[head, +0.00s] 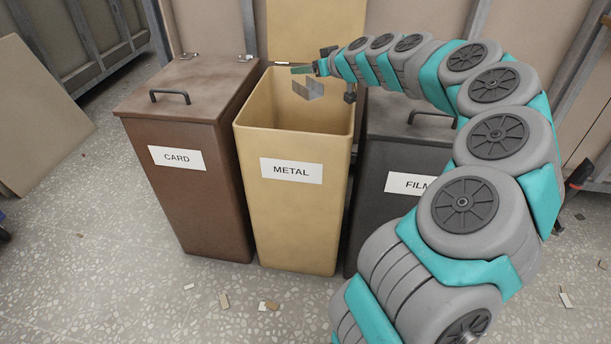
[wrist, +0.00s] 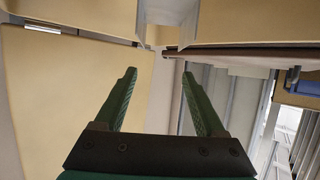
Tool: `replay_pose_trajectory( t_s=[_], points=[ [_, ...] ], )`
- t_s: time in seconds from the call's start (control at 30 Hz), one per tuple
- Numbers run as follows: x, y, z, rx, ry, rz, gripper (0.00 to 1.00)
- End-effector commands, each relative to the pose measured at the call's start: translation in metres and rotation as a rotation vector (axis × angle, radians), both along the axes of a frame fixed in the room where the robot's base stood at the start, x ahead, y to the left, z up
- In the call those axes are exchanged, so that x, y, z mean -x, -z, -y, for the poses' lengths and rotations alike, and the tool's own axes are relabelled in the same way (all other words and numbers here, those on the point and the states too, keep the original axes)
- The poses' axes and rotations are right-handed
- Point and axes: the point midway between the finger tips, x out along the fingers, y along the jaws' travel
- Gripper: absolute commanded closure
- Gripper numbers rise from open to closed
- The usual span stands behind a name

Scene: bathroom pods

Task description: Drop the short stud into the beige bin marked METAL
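The beige bin marked METAL (head: 292,215) stands in the middle of the head view with its lid (head: 318,30) raised behind it. My gripper (head: 300,70) is over the bin's open mouth. In the wrist view my gripper (wrist: 159,73) is open, with nothing between its green fingers. The short stud (head: 309,89), a bent grey metal channel, shows just below the gripper, tilted, within the bin's mouth as seen from the head. In the wrist view the stud (wrist: 167,22) lies beyond the fingertips, apart from them. Whether it touches the bin is not clear.
A brown bin marked CARD (head: 185,170) stands close on the left, lid shut. A dark bin marked FILM (head: 385,200) stands close on the right, partly hidden by my arm. Small scraps (head: 268,306) lie on the speckled floor in front. A board (head: 35,120) leans at the far left.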

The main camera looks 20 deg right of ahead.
Motion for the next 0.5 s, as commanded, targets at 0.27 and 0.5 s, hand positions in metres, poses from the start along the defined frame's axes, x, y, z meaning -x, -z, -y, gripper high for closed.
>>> replay_pose_trajectory(
  t_s=[0.27,0.5],
  points=[
    [0.0,0.0001,-0.0001,0.0,0.0,0.0,0.03],
    [0.0024,-0.001,0.0005,0.0,0.0,0.0,0.03]
  ],
)
